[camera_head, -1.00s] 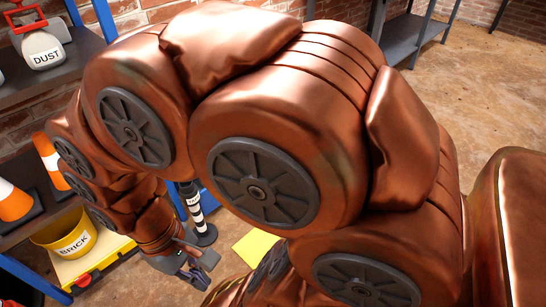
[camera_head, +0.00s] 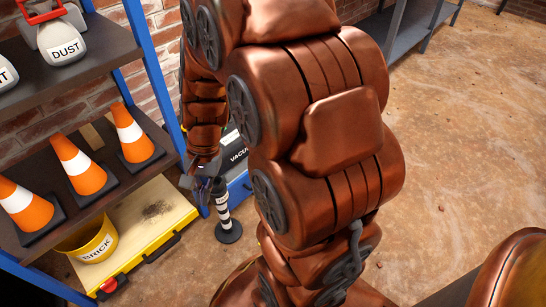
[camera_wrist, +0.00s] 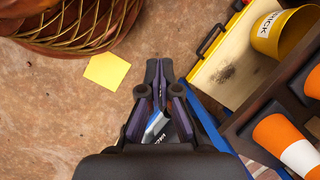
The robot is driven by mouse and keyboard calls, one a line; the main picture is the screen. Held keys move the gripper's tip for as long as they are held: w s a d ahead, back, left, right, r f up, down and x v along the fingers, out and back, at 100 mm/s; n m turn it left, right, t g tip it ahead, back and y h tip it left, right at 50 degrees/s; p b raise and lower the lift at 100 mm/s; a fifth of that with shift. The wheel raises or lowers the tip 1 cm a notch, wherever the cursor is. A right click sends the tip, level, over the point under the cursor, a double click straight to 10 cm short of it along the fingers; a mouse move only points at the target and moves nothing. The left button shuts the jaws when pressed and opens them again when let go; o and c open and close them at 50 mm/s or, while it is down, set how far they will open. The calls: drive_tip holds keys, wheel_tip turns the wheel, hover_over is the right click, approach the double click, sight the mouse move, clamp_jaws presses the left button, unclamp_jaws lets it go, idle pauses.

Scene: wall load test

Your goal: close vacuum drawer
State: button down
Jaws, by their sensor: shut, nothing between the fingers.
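A black and white vacuum unit (camera_head: 236,150) with the letters "VACU" shows behind my arm in the head view. Below it is a blue part (camera_head: 238,188), which looks like the vacuum drawer or its frame. My arm hides much of it, so I cannot tell how far it is open. My gripper (camera_head: 203,182) hangs in front of the shelf, left of the blue part. In the wrist view my gripper (camera_wrist: 158,64) is shut and empty. A blue and white labelled piece (camera_wrist: 157,126) shows between its finger links, farther below.
A black and white striped post (camera_head: 224,212) stands on the floor near my gripper. At left, a yellow tray (camera_head: 165,210) lies below the shelf, with a BRICK bucket (camera_head: 92,243). Orange cones (camera_head: 80,165) stand on the shelf. A yellow sheet (camera_wrist: 106,71) lies on open floor.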

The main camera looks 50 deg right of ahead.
drive_tip(key=w+d+f+m+t, duration=0.2)
drive_tip(key=w+d+f+m, duration=0.35)
drive_tip(key=d, duration=0.35)
drive_tip(key=w+d+f+m+t, duration=0.2)
drive_tip(key=w+d+f+m, duration=0.2)
drive_tip(key=w+d+m, duration=0.4)
drive_tip(key=s+d+f+m+h, duration=0.15)
drive_tip(key=d+f+m, duration=0.25)
drive_tip(key=d, duration=0.4)
drive_tip(key=s+d+f+m+t+h, duration=0.1)
drive_tip(key=s+d+f+m, duration=0.3)
drive_tip(key=d, duration=0.4)
drive_tip(key=s+d+f+m+h, duration=0.1)
drive_tip(key=d+f+m, duration=0.35)
drive_tip(key=d, duration=0.35)
drive_tip(key=w+f+b, duration=0.5)
drive_tip(key=w+f, duration=0.2)
drive_tip(key=f, duration=0.2)
drive_tip(key=shift+a+f+n+b, duration=0.15)
drive_tip(key=shift+f+n+b, duration=0.15)
drive_tip(key=shift+w+r, duration=0.1)
drive_tip(key=shift+w, duration=0.1)
